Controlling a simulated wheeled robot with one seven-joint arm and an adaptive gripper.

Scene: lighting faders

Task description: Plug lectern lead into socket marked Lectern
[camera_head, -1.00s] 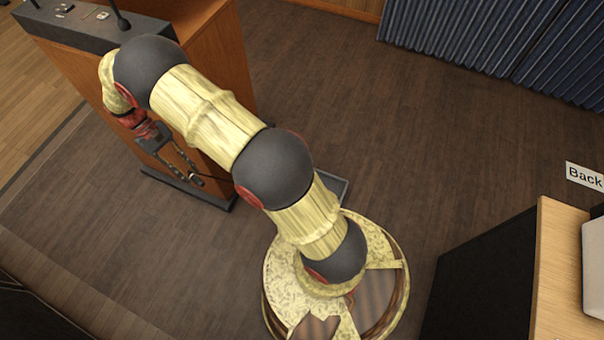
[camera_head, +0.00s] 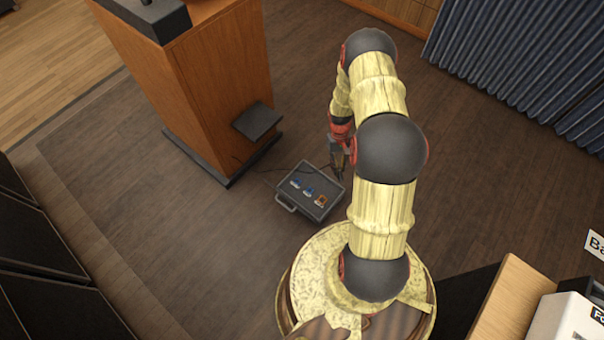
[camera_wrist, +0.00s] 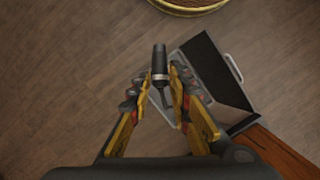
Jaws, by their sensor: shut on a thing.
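My gripper (camera_head: 338,174) is low over the floor at the far right edge of the socket box in the head view. In the wrist view my gripper (camera_wrist: 160,85) is shut on a dark cylindrical plug (camera_wrist: 159,62), the end of the lectern lead, which sticks out past the fingertips. The plug looks apart from the sockets.
The wooden lectern (camera_head: 185,95) stands left of the box, with a dark ledge (camera_head: 257,121) on its side. A thin dark cable (camera_head: 258,171) runs from near its base toward the box. Dark floor (camera_head: 120,180) is open left of the lectern. A blue curtain (camera_head: 510,60) hangs at the back right.

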